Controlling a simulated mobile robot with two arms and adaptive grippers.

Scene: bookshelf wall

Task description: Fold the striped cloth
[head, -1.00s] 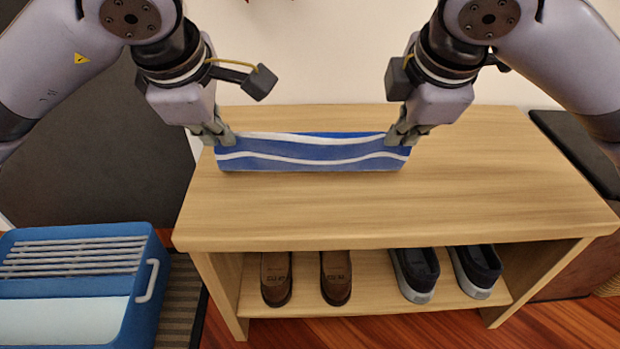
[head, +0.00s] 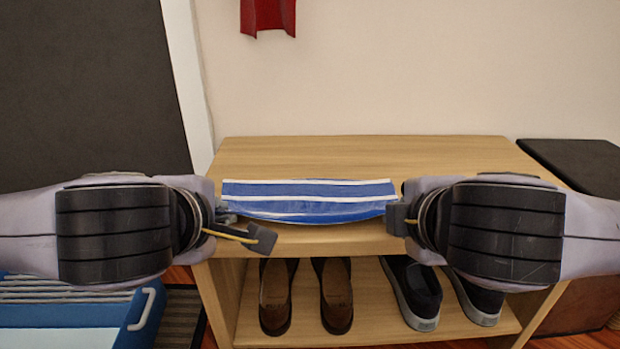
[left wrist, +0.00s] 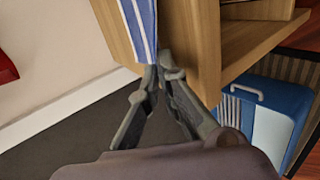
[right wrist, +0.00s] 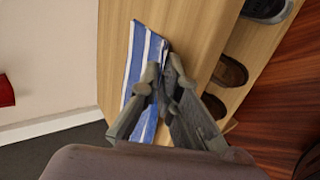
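The striped cloth (head: 310,200), blue with white stripes, spans between my two grippers above the front part of the bench top (head: 360,155). Its lower edge sags in a curve. My left gripper (head: 228,210) is at the cloth's left end; in the left wrist view its fingertips (left wrist: 158,72) are closed together on the cloth's corner (left wrist: 143,30). My right gripper (head: 395,215) is at the right end, mostly hidden behind its own wrist. In the right wrist view its fingertips (right wrist: 160,75) meet at the cloth's edge (right wrist: 150,50), pinching it.
Brown shoes (head: 335,295) and dark sneakers (head: 412,290) stand on the bench's lower shelf. A blue crate (head: 90,325) is on the floor at left. A dark box (head: 575,160) stands right of the bench. The back of the bench top is clear.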

